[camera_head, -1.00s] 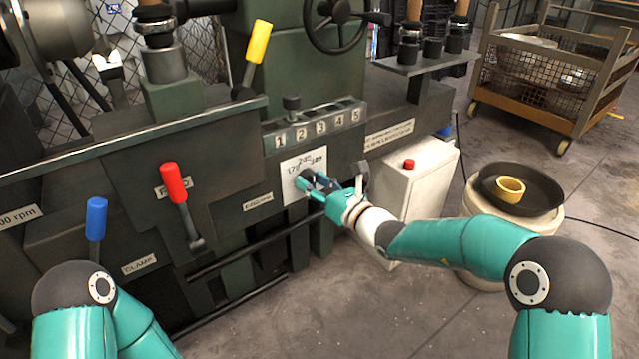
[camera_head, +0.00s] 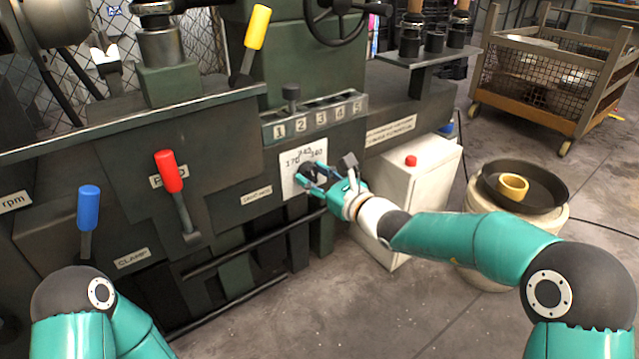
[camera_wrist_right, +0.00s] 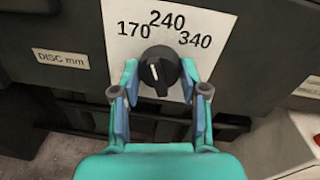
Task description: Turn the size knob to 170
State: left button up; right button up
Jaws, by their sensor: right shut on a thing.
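The size knob (camera_wrist_right: 158,70) is a small black dial with a white mark, on a white plate (camera_wrist_right: 115,40) printed 170, 240 and 340. In the wrist view the mark points upward and slightly left, roughly between 170 and 240. My right gripper (camera_wrist_right: 158,76) has one finger on each side of the knob and is shut on it. In the head view my right gripper (camera_head: 318,178) is at the plate (camera_head: 290,182) and largely hides the knob. My left arm shows at lower left, but its gripper is out of view.
A "DISC mm" label (camera_wrist_right: 60,59) is left of the plate. Red (camera_head: 168,170), blue (camera_head: 89,208) and yellow (camera_head: 257,28) levers stand on the machine. A white cabinet (camera_head: 425,190) with a red button is right of my gripper.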

pick_arm(q)
jog(key=shift+f, duration=0.25)
pick_arm(e)
jog(key=n, duration=0.4)
jog(key=shift+w+d+r, duration=0.1)
jog(key=shift+d+r, duration=0.05)
jog(key=shift+r, duration=0.05)
jog(key=shift+n+h, duration=0.3)
jog(key=o, duration=1.1)
jog(key=shift+f, duration=0.1)
jog(key=shift+o, duration=0.2)
jog(key=shift+f, duration=0.1)
jog(key=v, duration=1.2)
jog(key=shift+f, duration=0.1)
